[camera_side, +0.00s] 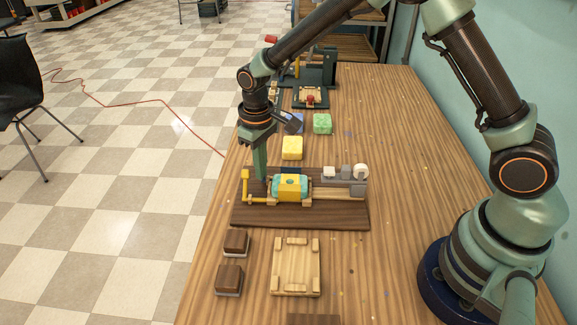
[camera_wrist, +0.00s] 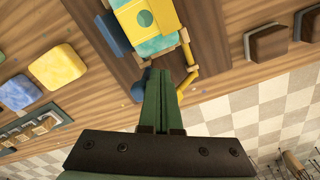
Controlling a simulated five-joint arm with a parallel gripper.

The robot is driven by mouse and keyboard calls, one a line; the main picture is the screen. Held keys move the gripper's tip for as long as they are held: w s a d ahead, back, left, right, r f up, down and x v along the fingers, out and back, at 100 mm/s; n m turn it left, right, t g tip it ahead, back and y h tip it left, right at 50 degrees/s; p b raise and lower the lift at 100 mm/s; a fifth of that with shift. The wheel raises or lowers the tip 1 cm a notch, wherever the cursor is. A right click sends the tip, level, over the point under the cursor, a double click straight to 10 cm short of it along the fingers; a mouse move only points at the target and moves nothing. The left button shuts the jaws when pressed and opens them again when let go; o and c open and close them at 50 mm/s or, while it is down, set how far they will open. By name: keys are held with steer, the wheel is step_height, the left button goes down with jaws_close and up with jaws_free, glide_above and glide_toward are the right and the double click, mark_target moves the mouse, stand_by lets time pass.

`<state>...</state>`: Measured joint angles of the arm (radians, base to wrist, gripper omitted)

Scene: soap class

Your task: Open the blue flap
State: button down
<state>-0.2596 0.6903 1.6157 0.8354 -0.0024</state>
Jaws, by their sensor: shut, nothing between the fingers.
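The blue flap (camera_wrist: 113,34) is a dark blue piece beside the teal-and-yellow block; it also shows at the block's far side in the side view (camera_side: 291,170). I cannot tell from these frames how far it is open. The teal block (camera_wrist: 158,46) has a yellow cover (camera_wrist: 130,20) with a round hole over it, and sits in a fixture on a dark wooden board (camera_side: 300,214). My gripper (camera_wrist: 158,72) is shut and empty, pointing down at the board's far left part in the side view (camera_side: 261,178), close to the block, apart from the flap.
A yellow post with a bar (camera_side: 245,185) stands at the board's left, close to my fingers. Grey and white parts (camera_side: 345,172) stand at its right. Yellow (camera_side: 292,148) and green (camera_side: 322,123) sponges lie behind. Brown blocks (camera_side: 236,242) and a wooden tray (camera_side: 296,268) lie in front.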

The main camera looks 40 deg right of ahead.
steer(key=shift+d, duration=0.1)
steer(key=shift+w+d+f, duration=0.1)
steer(key=shift+w+d, duration=0.4)
steer(key=shift+w, duration=0.05)
step_height(320, 180, up, 7)
steer(key=shift+s+a, duration=0.3)
steer(key=shift+a, duration=0.05)
stand_by(0.7)
steer(key=s+d+r+m+t, duration=0.1)
steer(key=s+d+r, duration=0.2)
steer(key=r, duration=0.2)
steer(key=s+d+r+t, duration=0.1)
steer(key=s+d+r, duration=0.2)
steer(key=r, duration=0.2)
steer(key=s+d+r+m+t, duration=0.2)
steer(key=s+d, duration=0.3)
steer(key=s, duration=0.5)
steer(key=shift+s+d+r+t, duration=0.2)
steer(key=shift+s+r+t, duration=0.15)
steer(key=shift+r+t, duration=0.4)
